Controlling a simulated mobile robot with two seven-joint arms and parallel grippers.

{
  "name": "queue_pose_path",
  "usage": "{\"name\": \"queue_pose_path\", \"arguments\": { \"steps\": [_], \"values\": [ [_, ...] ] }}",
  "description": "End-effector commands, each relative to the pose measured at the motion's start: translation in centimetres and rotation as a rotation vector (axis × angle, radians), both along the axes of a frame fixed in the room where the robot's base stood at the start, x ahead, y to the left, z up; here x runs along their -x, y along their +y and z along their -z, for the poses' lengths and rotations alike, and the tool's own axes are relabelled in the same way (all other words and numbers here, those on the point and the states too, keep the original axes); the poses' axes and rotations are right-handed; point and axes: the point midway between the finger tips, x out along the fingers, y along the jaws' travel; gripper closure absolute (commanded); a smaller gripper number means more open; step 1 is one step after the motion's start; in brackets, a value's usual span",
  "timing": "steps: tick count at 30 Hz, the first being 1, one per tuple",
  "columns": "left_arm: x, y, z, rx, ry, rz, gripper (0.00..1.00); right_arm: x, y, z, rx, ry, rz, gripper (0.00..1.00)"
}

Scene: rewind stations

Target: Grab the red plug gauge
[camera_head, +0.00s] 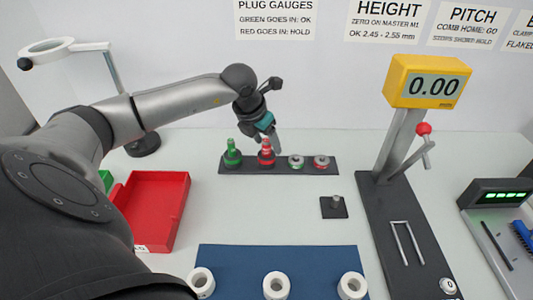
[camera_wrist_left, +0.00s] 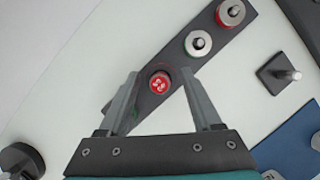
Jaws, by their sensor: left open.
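The red plug gauge (camera_head: 266,155) stands upright in the dark rack (camera_head: 280,169), right of the green plug gauge (camera_head: 232,156). My left gripper (camera_head: 273,140) is open, just above the red plug gauge in the head view. In the left wrist view, the red cap (camera_wrist_left: 160,83) shows between the two spread finger tips, with a gap on both sides. The green plug gauge is mostly hidden by a finger there. My right gripper is not in view.
A ring with green (camera_head: 296,161) and a ring with red (camera_head: 321,161) sit on the same rack. A red tray (camera_head: 158,205) stands left, a blue mat (camera_head: 310,262) with white rings in front, and a height gauge (camera_head: 427,85) right. A magnifier lamp (camera_head: 47,48) stands back left.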

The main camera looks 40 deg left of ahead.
Motion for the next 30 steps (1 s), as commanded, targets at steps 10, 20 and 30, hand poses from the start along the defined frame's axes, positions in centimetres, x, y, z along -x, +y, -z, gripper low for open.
{"name": "queue_pose_path", "arguments": {
  "steps": [10, 20, 30],
  "values": [
    [-0.10, 0.00, 0.14, 0.000, -0.001, 0.000, 0.45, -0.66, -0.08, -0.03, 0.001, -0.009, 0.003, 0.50],
    [-0.08, 0.01, 0.14, 0.000, -0.001, 0.000, 0.82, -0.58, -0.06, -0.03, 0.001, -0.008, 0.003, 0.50],
    [-0.07, 0.00, 0.14, 0.000, 0.000, 0.000, 1.00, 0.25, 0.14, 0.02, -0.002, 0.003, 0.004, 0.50]
  ]
}}
